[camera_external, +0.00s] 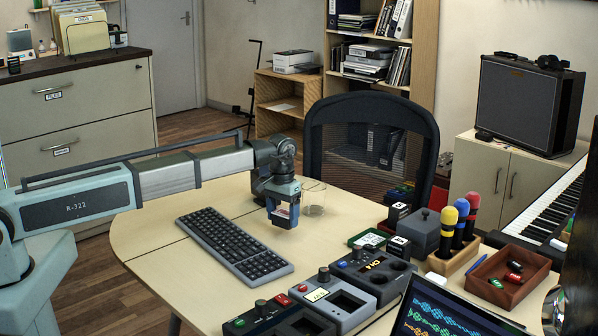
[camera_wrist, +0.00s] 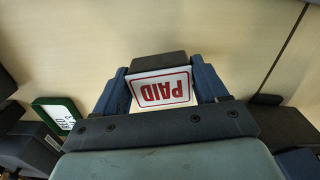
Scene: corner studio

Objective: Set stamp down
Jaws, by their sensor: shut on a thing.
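My gripper (camera_external: 284,214) is above the light wooden desk (camera_external: 180,225), just right of the keyboard and in front of the clear glass. It is shut on a stamp, whose white face with red letters "PAID" (camera_wrist: 161,91) shows between the two blue fingers in the wrist view. A dark block part of the stamp (camera_wrist: 160,62) sits beyond the label. In the external view the stamp is small and partly covered by the fingers. It appears to be held above the desk, though the exact gap is hard to tell.
A keyboard (camera_external: 235,246) lies left of my gripper. A clear glass (camera_external: 314,198) stands close behind it. Stamp-like blocks (camera_external: 399,215), a green-edged pad (camera_external: 368,240), grey device boxes (camera_external: 333,299) and a wooden tray (camera_external: 510,278) crowd the right. Bare desk lies between keyboard and boxes.

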